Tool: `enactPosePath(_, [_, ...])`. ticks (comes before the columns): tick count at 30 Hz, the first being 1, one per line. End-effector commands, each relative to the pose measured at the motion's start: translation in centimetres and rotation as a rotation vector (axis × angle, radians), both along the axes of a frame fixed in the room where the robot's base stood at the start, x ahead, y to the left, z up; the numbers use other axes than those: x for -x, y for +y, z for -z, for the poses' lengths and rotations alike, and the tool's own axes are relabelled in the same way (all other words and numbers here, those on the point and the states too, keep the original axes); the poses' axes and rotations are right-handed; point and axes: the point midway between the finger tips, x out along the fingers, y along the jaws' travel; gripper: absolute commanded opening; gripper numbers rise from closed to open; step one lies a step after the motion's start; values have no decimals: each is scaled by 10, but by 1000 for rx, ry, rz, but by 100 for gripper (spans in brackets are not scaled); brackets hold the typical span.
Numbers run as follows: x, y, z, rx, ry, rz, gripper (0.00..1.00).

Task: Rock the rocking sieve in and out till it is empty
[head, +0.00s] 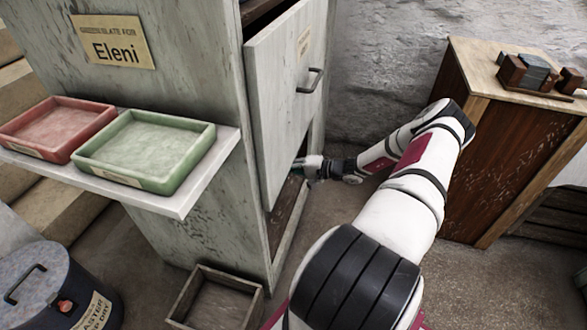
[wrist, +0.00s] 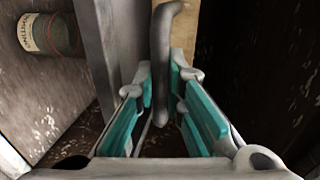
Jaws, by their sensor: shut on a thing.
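My gripper (head: 306,164) reaches into the lower opening of the grey-green cabinet (head: 170,100), at the edge of its pale door (head: 285,100). In the wrist view its teal-padded fingers (wrist: 163,105) are shut on a dark grey curved handle (wrist: 163,45). The handle stands in front of a light wooden strip (wrist: 190,30). I cannot tell whether this handle belongs to the rocking sieve. No sieve mesh or contents can be made out in either view; the cabinet and my arm hide the inside.
A red tray (head: 58,128) and a green tray (head: 147,148) sit on the cabinet's side shelf (head: 200,190). A wooden box (head: 212,300) and a lidded bin (head: 55,290) stand on the floor. A brown cabinet (head: 500,150) is at right. A labelled tin (wrist: 48,33) shows in the wrist view.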

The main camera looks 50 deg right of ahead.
Motion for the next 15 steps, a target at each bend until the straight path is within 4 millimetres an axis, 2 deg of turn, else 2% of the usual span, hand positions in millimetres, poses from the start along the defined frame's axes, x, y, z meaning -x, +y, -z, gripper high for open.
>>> enactPosePath(6, [-5, 1, -1, -1, -2, 0, 0])
enactPosePath(7, [-5, 2, -1, -1, -2, 0, 15])
enactPosePath(9, [-5, 2, -1, -1, -3, -1, 31])
enactPosePath(15, [-4, 1, -1, -1, -2, 0, 31])
